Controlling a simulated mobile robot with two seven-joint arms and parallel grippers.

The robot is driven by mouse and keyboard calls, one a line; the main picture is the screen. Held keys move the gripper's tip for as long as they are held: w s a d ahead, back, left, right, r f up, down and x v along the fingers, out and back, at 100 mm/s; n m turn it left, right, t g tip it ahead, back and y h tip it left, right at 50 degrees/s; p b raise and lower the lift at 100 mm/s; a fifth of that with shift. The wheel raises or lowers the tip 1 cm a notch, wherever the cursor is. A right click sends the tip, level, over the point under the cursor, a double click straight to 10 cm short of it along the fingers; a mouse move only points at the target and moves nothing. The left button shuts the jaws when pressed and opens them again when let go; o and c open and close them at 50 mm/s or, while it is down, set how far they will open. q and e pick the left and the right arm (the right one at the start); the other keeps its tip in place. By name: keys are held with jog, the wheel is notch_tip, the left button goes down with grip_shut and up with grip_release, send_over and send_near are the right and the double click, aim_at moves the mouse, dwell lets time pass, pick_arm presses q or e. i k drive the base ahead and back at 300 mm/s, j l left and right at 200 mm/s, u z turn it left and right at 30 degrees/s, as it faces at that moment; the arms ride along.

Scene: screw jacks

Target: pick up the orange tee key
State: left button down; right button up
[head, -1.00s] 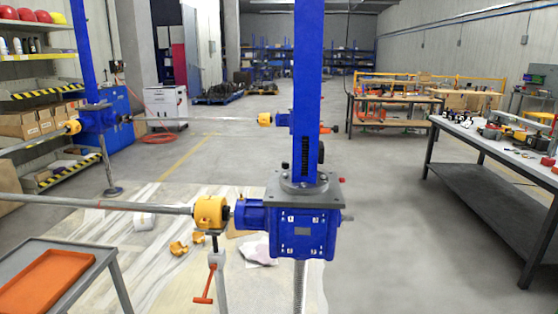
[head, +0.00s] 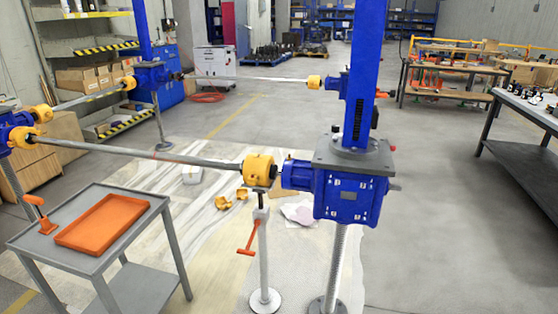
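An orange tee-shaped tool (head: 42,216), which looks like the tee key, stands upright at the left corner of the grey cart (head: 150,196), beside the orange tray (head: 102,223). Its crossbar is on top, and its lower end is at or in the cart top; I cannot tell which. The tray looks empty. Another orange tee-shaped handle (head: 247,246) is on the grey support stand (head: 262,255) under the yellow coupling (head: 258,170). Neither of my grippers is in view.
A blue screw jack (head: 350,195) with a tall blue column stands right of the stand. A long grey shaft (head: 140,155) runs behind the cart. Yellow coupling halves (head: 222,202) lie on the floor sheet. Floor at right is open before a workbench (head: 530,115).

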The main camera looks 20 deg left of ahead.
aim_at(29, 198)
jog(key=j+z, duration=0.2)
jog(key=j, duration=0.15)
jog(key=k+j+z, duration=0.2)
jog(key=j+z, duration=0.2)
jog(key=j, duration=0.25)
jog(key=k+j, duration=0.15)
jog(key=j, duration=0.2)
jog(key=k+j+z, duration=0.15)
jog(key=j, duration=0.2)
jog(key=k+j, duration=0.15)
jog(key=j, duration=0.15)
jog(key=k+j, duration=0.15)
jog(key=j, duration=0.25)
jog(key=k+j, duration=0.2)
jog(key=j, duration=0.2)
jog(key=k+j, duration=0.15)
jog(key=j, duration=0.25)
jog(key=k+j+z, duration=0.1)
jog(key=j, duration=0.3)
jog(key=k+j, duration=0.25)
jog(key=j, duration=0.15)
jog(key=k+j, duration=0.2)
jog(key=j, duration=0.2)
